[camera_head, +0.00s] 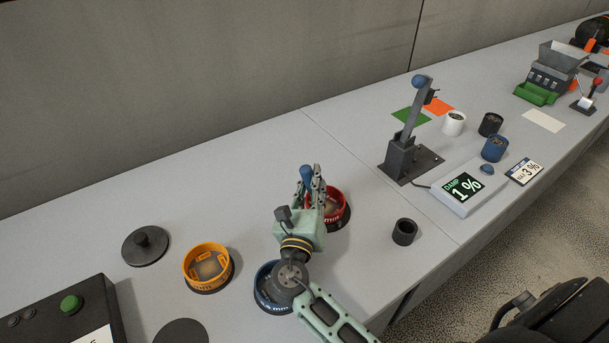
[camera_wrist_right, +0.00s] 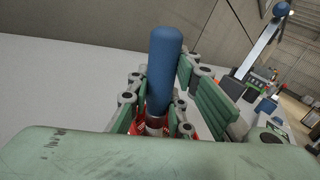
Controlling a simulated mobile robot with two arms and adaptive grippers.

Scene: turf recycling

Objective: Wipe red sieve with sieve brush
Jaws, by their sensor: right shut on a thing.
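The red sieve (camera_head: 338,209) stands on the grey bench, partly hidden behind my right gripper (camera_head: 316,183). The sieve brush (camera_head: 306,175) shows as a blue handle between my right fingers. My right gripper is shut on it, and the handle stands nearly upright. In the right wrist view the blue handle of the brush (camera_wrist_right: 165,62) rises between the fingers, with bits of the red sieve (camera_wrist_right: 190,130) behind and below. The brush's lower end is hidden, so I cannot tell whether it touches the mesh. My left gripper is not in view.
An orange sieve (camera_head: 207,268) and a blue sieve (camera_head: 266,293) stand nearby, the blue one under my right arm. A dark lid (camera_head: 146,246) lies at the left. A black cup (camera_head: 404,231), a lever press (camera_head: 408,140) and a scale (camera_head: 462,187) stand to the right.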

